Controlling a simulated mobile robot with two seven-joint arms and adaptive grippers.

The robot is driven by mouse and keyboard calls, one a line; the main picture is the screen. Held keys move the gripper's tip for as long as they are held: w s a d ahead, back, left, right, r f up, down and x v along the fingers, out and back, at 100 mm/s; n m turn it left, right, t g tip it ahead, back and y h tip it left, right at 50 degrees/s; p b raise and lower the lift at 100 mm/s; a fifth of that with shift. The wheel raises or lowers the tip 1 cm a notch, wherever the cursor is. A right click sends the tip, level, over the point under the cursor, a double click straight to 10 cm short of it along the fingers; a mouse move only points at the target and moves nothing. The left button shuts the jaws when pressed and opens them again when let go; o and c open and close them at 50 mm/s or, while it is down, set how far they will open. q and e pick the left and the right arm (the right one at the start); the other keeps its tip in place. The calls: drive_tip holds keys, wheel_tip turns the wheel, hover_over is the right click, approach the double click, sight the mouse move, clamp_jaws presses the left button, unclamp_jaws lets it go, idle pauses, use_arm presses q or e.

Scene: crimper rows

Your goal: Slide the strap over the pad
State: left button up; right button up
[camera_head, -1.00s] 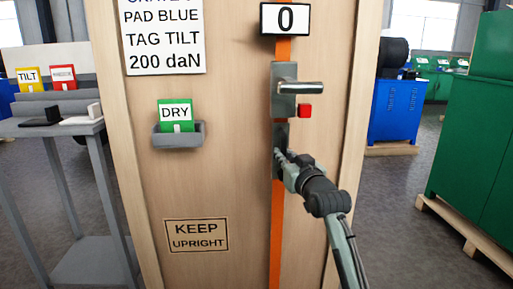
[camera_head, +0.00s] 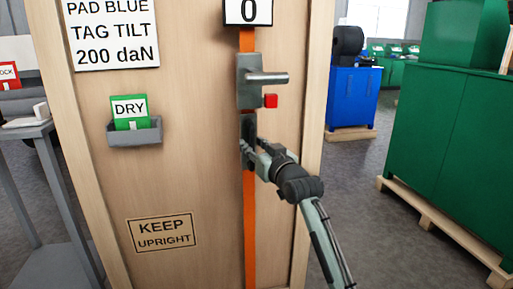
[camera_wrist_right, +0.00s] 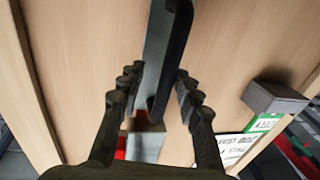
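An orange strap (camera_head: 250,225) runs vertically down the wooden crate. A metal fitting with a lever handle (camera_head: 265,78) sits on its line, and a dark upright piece (camera_head: 248,127) sits below that. I cannot tell whether any of these is the pad. My right gripper (camera_head: 250,150) is at the dark piece. In the right wrist view its fingers (camera_wrist_right: 160,78) stand apart, one on each side of a dark bar (camera_wrist_right: 172,60) over a grey plate. A gap shows on the left of the bar; contact on the right is unclear. My left gripper is out of view.
A red button (camera_head: 270,101) is beside the fitting. A grey holder (camera_head: 135,133) with a green DRY tag (camera_head: 129,110) is on the crate. A display (camera_head: 248,11) reads 0. A table (camera_head: 20,132) with a white block stands left; green cabinets (camera_head: 450,120) stand right.

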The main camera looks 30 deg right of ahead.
drive_tip(key=s, duration=1.2)
drive_tip(key=shift+a, duration=0.2)
drive_tip(key=s+a+f+g, duration=0.1)
drive_tip(key=s+f+g, duration=0.25)
drive_tip(key=f, duration=1.05)
drive_tip(key=s+a+f+g, duration=0.1)
drive_tip(key=s+f+g, duration=0.25)
drive_tip(key=f, duration=0.95)
drive_tip(key=s+a+f+n+g, duration=0.2)
drive_tip(key=s+f+g, duration=0.6)
drive_tip(key=s+f, duration=1.1)
wheel_tip(320, 180, down, 2)
drive_tip(key=shift+s+f+h, duration=0.15)
drive_tip(key=shift+s+h, duration=0.1)
drive_tip(key=shift+h, duration=0.15)
